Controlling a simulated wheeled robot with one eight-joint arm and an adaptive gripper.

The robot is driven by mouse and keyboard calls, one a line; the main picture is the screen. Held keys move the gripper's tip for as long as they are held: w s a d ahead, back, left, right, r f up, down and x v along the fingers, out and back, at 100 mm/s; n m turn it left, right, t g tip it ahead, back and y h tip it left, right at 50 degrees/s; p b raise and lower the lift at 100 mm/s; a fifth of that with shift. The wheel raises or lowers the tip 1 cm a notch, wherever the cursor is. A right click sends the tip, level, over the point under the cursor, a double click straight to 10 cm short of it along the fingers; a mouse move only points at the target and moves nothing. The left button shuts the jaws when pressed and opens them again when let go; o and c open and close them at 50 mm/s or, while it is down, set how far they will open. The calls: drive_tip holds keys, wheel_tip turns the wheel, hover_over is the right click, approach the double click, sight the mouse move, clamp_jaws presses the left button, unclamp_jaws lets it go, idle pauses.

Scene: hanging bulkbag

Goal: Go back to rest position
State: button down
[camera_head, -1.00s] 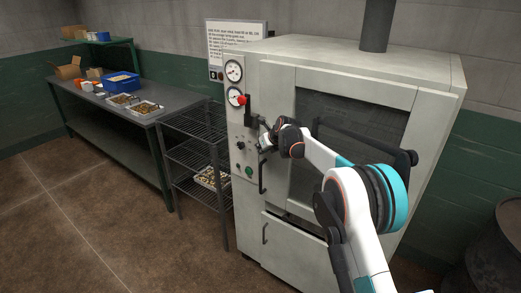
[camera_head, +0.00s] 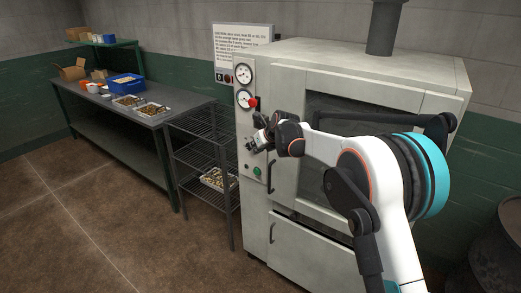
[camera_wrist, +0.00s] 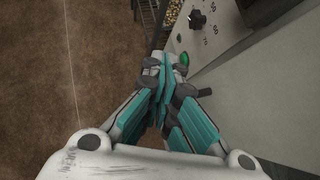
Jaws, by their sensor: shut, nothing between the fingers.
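My gripper (camera_head: 256,141) is in front of the control panel of a large pale-grey oven-like cabinet (camera_head: 290,85). In the wrist view my gripper (camera_wrist: 163,65) has its teal-padded fingers together with nothing between them. It appears apart from the panel, with a green button (camera_wrist: 184,58) and a black knob (camera_wrist: 197,19) just beyond the fingertips. My arm is bent and raised, and it hides part of the cabinet's front door and window.
A wire rack (camera_head: 190,155) with a tray (camera_head: 218,179) stands left of the cabinet. A long metal table (camera_head: 179,104) with trays, boxes and a blue bin (camera_head: 126,87) stands behind. A dark barrel (camera_head: 500,245) is at right. The brown floor (camera_head: 110,235) at left is clear.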

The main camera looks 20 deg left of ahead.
drive_tip(key=s+d+r+n+t+h, duration=0.15)
drive_tip(key=d+r, duration=0.35)
drive_tip(key=d, duration=0.6)
drive_tip(key=s+d+r+n+t+h, duration=0.1)
drive_tip(key=s+d+r+n, duration=0.3)
drive_tip(key=d, duration=0.7)
drive_tip(key=s+d+r+n+h+b, duration=0.1)
drive_tip(key=s+d+r, duration=0.25)
drive_tip(key=d, duration=0.55)
drive_tip(key=s+d+r+n+h+b, duration=0.1)
drive_tip(key=s+d+r+n+h, duration=0.1)
drive_tip(key=s+d, duration=0.5)
drive_tip(key=s+d+f+n+b, duration=0.1)
drive_tip(key=s+d+f+n, duration=0.2)
drive_tip(key=s, duration=0.7)
drive_tip(key=s+d+f+n+g+h, duration=0.1)
drive_tip(key=s+d+f+n, duration=0.3)
drive_tip(key=s+n, duration=0.4)
drive_tip(key=s+d+f+n+b, duration=0.1)
drive_tip(key=s+d+f+n, duration=0.2)
drive_tip(key=s, duration=1)
drive_tip(key=d+n, duration=0.3)
drive_tip(key=shift+f+b, duration=0.3)
drive_tip(key=shift+b, duration=0.05)
drive_tip(key=shift+n, duration=0.25)
